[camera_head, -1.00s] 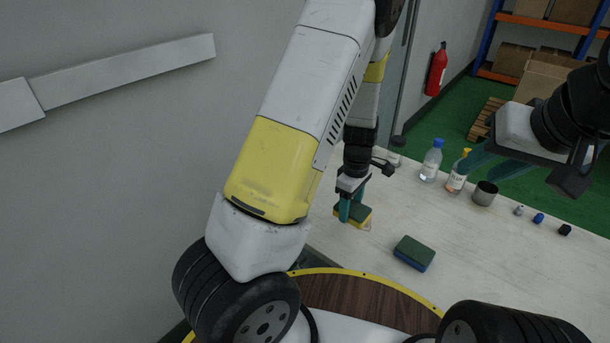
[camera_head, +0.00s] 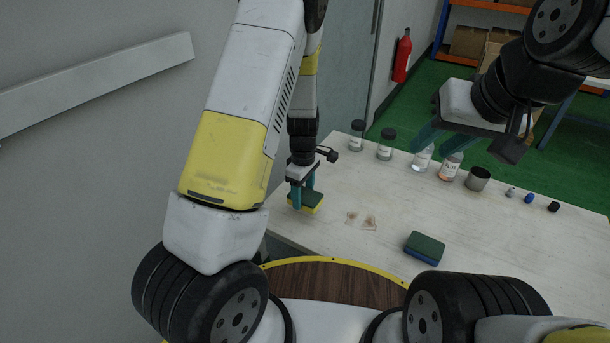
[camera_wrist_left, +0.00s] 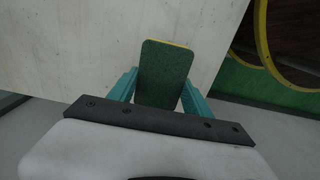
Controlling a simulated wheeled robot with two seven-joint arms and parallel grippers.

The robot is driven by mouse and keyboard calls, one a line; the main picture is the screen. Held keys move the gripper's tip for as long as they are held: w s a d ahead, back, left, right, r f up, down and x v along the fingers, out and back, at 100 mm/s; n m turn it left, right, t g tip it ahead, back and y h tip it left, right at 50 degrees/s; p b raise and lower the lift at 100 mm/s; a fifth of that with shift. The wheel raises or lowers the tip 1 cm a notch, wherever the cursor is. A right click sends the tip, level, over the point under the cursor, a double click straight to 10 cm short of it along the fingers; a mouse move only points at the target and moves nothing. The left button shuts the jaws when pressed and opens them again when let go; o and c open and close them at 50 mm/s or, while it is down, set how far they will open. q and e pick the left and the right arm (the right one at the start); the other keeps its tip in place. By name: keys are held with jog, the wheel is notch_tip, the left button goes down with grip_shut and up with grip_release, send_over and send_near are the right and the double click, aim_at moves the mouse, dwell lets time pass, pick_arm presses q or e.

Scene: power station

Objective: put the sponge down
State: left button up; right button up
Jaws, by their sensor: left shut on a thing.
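A sponge (camera_head: 312,203) with a green top and a yellow underside is between the fingers of my left gripper (camera_head: 303,195), near the table's left edge. In the left wrist view the sponge (camera_wrist_left: 164,72) shows its dark green face, with the teal fingers of my left gripper (camera_wrist_left: 158,88) shut on its sides. I cannot tell whether its underside touches the table. A second sponge (camera_head: 425,247), green on top and blue below, lies on the table to the right. My right gripper (camera_head: 433,143) hangs above the far part of the table; no held thing shows in it.
The pale table (camera_head: 350,255) has two brownish stains (camera_head: 362,220) in its middle. Two dark-lidded jars (camera_head: 386,146), two bottles (camera_head: 451,168), a metal cup (camera_head: 478,179) and several small items (camera_head: 529,198) line the far side. The near middle is mostly clear.

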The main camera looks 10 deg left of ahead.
pick_arm(q)
jog(key=w, duration=0.1)
jog(key=w+a, duration=0.2)
jog(key=w, duration=0.1)
jog(key=shift+f, duration=1.95)
jog(key=o, duration=1.5)
jog(key=shift+f, duration=0.1)
jog(key=shift+c, duration=0.2)
